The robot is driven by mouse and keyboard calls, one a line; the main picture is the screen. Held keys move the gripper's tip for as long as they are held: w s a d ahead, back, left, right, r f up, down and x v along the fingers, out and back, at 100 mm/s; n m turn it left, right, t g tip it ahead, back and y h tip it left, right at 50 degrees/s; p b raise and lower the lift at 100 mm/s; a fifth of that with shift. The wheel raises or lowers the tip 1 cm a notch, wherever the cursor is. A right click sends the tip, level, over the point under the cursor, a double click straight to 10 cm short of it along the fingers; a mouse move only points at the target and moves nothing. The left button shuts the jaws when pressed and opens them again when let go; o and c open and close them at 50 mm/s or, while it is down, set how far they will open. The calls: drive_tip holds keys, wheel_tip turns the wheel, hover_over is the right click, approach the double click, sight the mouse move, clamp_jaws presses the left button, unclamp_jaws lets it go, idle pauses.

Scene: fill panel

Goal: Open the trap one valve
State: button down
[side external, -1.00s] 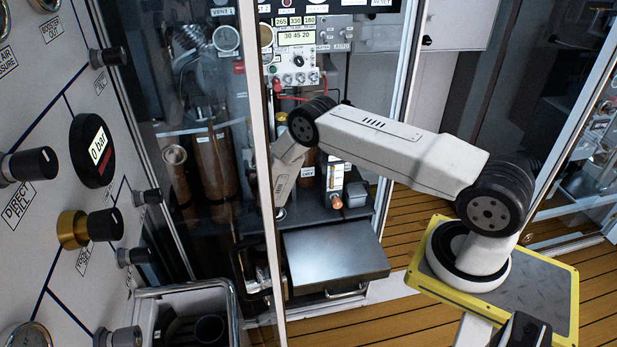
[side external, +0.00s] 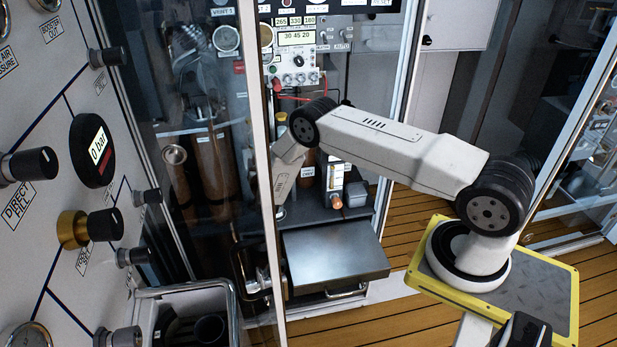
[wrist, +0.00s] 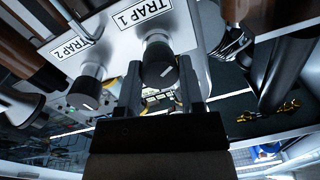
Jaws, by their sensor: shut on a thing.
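The trap one valve is a dark round knob (wrist: 158,66) on a light panel, below the label "TRAP 1" (wrist: 143,17) in the wrist view. My gripper (wrist: 160,84) has one finger on each side of this knob and is shut on it. A light mark shows on the knob's face.
A similar knob (wrist: 88,83) under the label "TRAP 2" (wrist: 72,42) is close to the left of my gripper. A dark cylinder (wrist: 283,75) stands to the right. In the side external view a grey drawer-like box (side external: 335,262) and a glass door frame (side external: 266,180) are close to my arm.

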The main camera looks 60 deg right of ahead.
drive_tip(key=n, duration=0.9)
drive_tip(key=shift+g, duration=0.3)
idle(0.4)
drive_tip(key=shift+c, duration=1.2)
unclamp_jaws()
drive_tip(key=shift+s, duration=0.1)
drive_tip(key=v, duration=0.7)
drive_tip(key=shift+s+a, duration=0.25)
drive_tip(key=shift+a, duration=0.05)
